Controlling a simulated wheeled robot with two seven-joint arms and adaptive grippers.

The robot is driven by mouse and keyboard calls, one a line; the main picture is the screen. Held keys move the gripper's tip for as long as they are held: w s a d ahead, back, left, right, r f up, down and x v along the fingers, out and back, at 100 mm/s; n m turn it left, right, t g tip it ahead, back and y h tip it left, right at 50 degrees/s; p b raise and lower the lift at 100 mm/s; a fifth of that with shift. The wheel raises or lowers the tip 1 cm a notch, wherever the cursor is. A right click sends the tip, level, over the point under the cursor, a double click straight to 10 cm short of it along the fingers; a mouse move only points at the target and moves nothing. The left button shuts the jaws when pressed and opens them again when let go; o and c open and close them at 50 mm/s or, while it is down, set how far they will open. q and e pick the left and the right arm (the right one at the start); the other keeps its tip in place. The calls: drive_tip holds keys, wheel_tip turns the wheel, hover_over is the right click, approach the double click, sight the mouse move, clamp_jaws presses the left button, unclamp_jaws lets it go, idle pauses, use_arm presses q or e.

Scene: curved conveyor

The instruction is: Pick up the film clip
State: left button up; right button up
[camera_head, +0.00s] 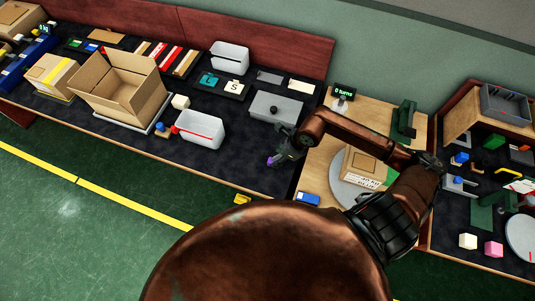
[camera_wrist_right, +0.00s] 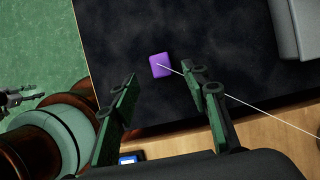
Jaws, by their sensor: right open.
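A small purple block-like thing (camera_wrist_right: 160,65), probably the film clip, lies on the dark table mat. It also shows in the head view (camera_head: 271,161), close to my right gripper (camera_head: 280,156). In the right wrist view my right gripper (camera_wrist_right: 163,95) is open, with its green-padded fingers apart and nothing between them. The purple thing shows beyond the fingertips, between their lines and apart from both. A thin pale line runs from it to the lower right. A grey mechanical part (camera_wrist_right: 15,97) at the left edge may be my left gripper; its jaws are unclear.
A grey box with a dark knob (camera_head: 276,107) and a white bin with red edging (camera_head: 199,129) stand nearby on the mat. A wooden bench with a carton (camera_head: 362,168) on a round plate is to the right. A blue item (camera_head: 308,199) lies at its front edge.

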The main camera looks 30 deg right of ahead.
sight(272, 161)
drive_tip(key=shift+x, duration=0.85)
drive_tip(key=x, duration=0.5)
drive_tip(key=shift+w, duration=0.1)
drive_tip(key=c, duration=0.5)
use_arm(q)
drive_tip(key=shift+s, duration=0.15)
use_arm(e)
drive_tip(key=c, duration=0.6)
drive_tip(key=shift+c, duration=0.2)
